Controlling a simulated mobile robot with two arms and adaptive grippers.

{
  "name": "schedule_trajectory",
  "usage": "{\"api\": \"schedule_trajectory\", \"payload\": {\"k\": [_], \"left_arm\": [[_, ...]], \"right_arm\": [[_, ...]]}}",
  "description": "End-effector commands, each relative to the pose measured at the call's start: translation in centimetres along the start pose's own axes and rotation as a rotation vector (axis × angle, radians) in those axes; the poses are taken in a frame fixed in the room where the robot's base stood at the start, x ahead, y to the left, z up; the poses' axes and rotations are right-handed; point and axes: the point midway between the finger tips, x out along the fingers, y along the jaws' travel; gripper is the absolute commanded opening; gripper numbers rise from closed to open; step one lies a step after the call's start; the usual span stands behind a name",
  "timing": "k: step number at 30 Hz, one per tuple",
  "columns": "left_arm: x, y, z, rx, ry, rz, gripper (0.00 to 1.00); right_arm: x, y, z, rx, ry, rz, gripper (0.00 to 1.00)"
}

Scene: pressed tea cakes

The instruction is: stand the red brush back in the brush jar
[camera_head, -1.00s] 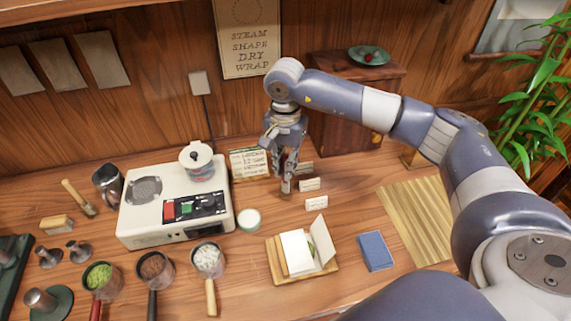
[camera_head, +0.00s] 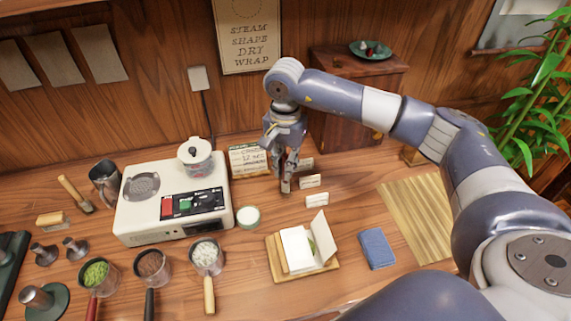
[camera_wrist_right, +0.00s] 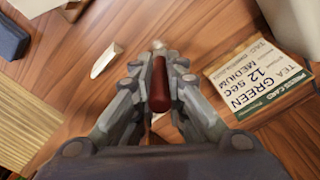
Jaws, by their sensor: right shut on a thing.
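My right gripper (camera_head: 287,184) points down, low over the table beside the press card (camera_head: 249,161). In the right wrist view the gripper (camera_wrist_right: 158,88) is shut on the red brush. The brush's dark red handle (camera_wrist_right: 160,84) stands between the fingers, its end toward the camera. Its lower end is mostly hidden, so I cannot tell whether it touches the table. I cannot make out a brush jar for certain. A metal cup (camera_head: 105,182) stands at the left beside the white machine (camera_head: 150,222). My left gripper is not in view.
Small white label cards (camera_head: 310,181) stand close to the right of the gripper. A wooden holder with papers (camera_head: 275,262), a blue cloth (camera_head: 377,249) and a bamboo mat (camera_head: 415,220) lie nearer and to the right. A wooden cabinet (camera_head: 345,115) stands behind.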

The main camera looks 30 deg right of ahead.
Motion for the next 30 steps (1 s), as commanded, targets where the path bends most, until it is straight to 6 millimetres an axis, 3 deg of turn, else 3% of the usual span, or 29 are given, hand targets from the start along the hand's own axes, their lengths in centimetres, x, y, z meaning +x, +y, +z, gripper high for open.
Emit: {"api": "schedule_trajectory", "payload": {"k": [5, 6, 8, 20, 23, 30], "left_arm": [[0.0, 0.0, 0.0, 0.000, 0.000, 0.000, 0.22], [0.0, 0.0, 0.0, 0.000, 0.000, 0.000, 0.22], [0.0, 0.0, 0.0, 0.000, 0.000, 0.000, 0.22], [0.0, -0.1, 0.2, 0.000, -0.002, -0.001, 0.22], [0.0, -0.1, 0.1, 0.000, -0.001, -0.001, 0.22], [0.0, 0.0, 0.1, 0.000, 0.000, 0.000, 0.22]], "right_arm": [[0.0, 0.0, 0.0, 0.000, 0.000, 0.000, 0.00], [0.0, 0.0, 0.0, 0.000, 0.000, 0.000, 0.21], [0.0, 0.0, 0.0, 0.000, 0.000, 0.000, 0.34], [-0.4, 0.0, 0.0, 0.000, 0.001, -0.001, 0.35], [-1.6, -0.1, -0.1, 0.000, 0.002, -0.005, 0.35], [-6.6, -0.1, -0.1, -0.001, 0.003, -0.005, 0.35]]}}
